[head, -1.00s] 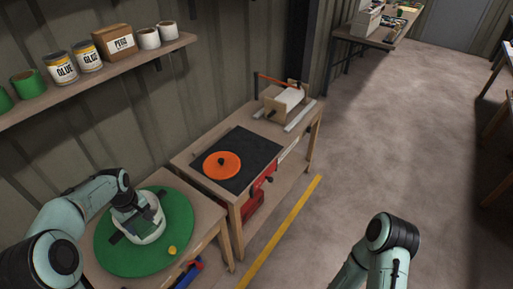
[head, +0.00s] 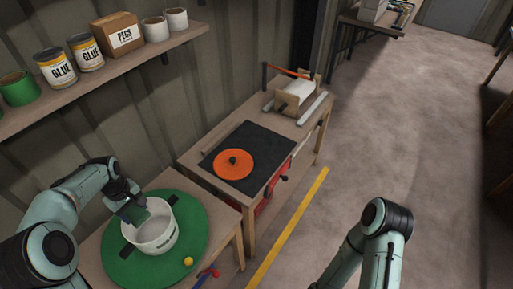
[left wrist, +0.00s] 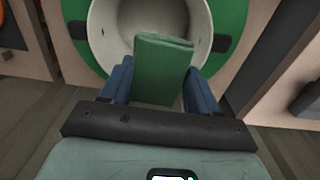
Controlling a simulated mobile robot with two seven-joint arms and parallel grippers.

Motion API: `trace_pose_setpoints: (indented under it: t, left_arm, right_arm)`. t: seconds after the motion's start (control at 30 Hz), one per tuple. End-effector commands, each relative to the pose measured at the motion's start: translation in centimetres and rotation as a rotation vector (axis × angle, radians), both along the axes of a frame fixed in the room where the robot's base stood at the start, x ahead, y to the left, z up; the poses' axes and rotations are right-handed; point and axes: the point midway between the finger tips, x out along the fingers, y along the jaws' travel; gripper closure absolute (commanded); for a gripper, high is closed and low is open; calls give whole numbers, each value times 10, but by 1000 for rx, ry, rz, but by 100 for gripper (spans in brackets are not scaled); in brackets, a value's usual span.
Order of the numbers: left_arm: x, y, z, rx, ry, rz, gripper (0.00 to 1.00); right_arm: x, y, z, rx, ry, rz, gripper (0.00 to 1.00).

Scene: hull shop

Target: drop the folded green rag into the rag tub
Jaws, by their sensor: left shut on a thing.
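The folded green rag (left wrist: 160,70) is in my left gripper (head: 134,212). The gripper is shut on it, with one blue finger on each side in the left wrist view (left wrist: 160,88). The rag also shows a little in the head view (head: 144,213). The white rag tub (head: 155,243) stands upright on a round green mat. My gripper is at the tub's back left rim, and the rag overlaps the tub opening (left wrist: 118,28) in the left wrist view. I cannot tell whether the rag touches the rim. My right gripper is out of view.
The green mat (head: 190,215) lies on a wooden bench, with a yellow ball-like thing (head: 188,261) at its edge. A second bench holds an orange disc (head: 234,168) on a black mat. A shelf (head: 120,62) with tins and a box runs along the wall above. Floor at right is clear.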

Motion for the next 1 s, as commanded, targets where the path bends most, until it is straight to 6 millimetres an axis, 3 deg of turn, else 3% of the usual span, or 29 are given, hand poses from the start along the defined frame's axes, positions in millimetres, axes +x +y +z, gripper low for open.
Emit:
trace_pose_setpoints:
  t: [0.1, 0.3, 0.63, 0.67, 0.7, 0.73, 1.0]
  left_arm:
    - [-2, 0, -20, 0, 4, 0, 68]
    - [-1, 0, -39, 0, 1, 0, 68]
    - [0, 0, -41, -1, -1, 0, 68]
    - [0, 0, -41, -1, -1, 0, 30]
    - [0, 0, -41, -1, -1, 0, 17]
    - [0, 0, -41, -1, -1, 0, 10]
    - [0, 0, -41, 0, 0, 0, 10]
  right_arm:
    - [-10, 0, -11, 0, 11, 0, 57]
    - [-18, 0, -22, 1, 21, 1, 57]
    - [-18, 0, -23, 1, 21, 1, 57]
    - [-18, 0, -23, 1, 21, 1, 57]
    - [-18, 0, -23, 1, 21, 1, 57]
    - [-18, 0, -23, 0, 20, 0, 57]
    - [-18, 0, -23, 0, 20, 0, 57]
